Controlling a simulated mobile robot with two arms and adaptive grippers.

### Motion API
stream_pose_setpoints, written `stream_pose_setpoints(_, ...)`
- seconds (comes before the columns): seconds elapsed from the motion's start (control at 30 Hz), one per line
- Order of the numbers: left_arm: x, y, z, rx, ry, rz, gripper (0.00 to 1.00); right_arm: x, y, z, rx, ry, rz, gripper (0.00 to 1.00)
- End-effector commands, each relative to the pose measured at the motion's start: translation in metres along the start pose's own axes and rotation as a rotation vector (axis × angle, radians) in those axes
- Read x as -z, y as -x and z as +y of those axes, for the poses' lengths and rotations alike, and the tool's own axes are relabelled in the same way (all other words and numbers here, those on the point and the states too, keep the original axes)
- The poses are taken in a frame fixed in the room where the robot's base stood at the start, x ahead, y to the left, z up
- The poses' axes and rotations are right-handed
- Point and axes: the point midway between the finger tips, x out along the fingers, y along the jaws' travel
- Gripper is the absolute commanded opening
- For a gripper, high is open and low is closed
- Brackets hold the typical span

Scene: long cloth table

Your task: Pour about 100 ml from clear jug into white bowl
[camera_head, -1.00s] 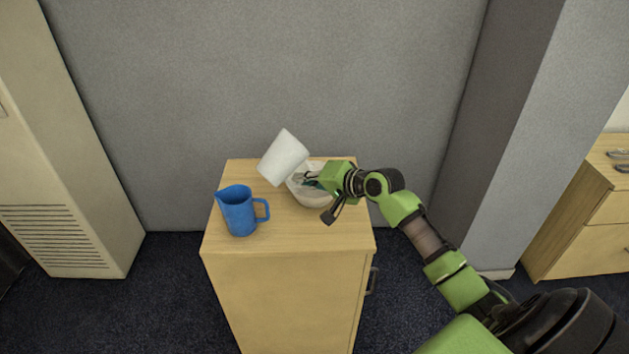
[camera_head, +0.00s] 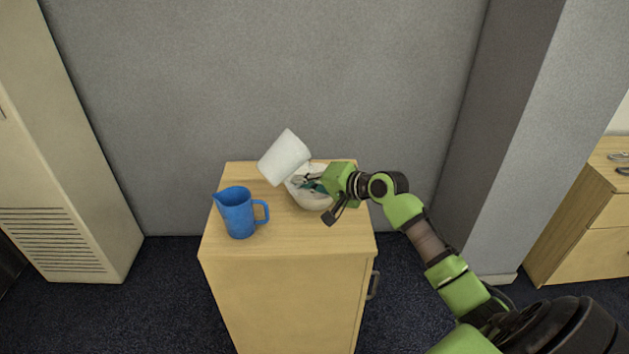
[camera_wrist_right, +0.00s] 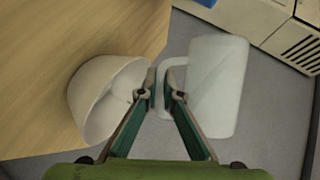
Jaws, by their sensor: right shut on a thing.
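The clear jug (camera_head: 284,157) looks whitish and translucent, and is held tilted above the cabinet top at the bowl's upper left. In the right wrist view the jug (camera_wrist_right: 217,85) is on the right, its handle between my fingertips. My right gripper (camera_head: 314,181) is shut on that handle; its fingers (camera_wrist_right: 160,92) show close together. The white bowl (camera_head: 314,201) stands under the gripper, partly hidden by it. It also shows left of the fingers in the right wrist view (camera_wrist_right: 104,98). I cannot make out any liquid or stream. My left gripper is not in view.
A blue jug (camera_head: 238,212) stands upright on the wooden cabinet (camera_head: 285,238), left of the bowl. The grey wall (camera_head: 270,70) is close behind. The front of the cabinet top is clear. A drawer unit (camera_head: 590,215) stands far right.

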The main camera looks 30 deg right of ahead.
Motion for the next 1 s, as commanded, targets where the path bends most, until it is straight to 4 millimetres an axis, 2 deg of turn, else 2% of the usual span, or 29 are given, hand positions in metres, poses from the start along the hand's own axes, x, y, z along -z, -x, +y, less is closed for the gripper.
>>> stream_pose_setpoints(1.0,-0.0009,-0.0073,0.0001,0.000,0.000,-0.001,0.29,-0.0025,0.0001,-0.0051,0.036,-0.047,-0.015,0.00)
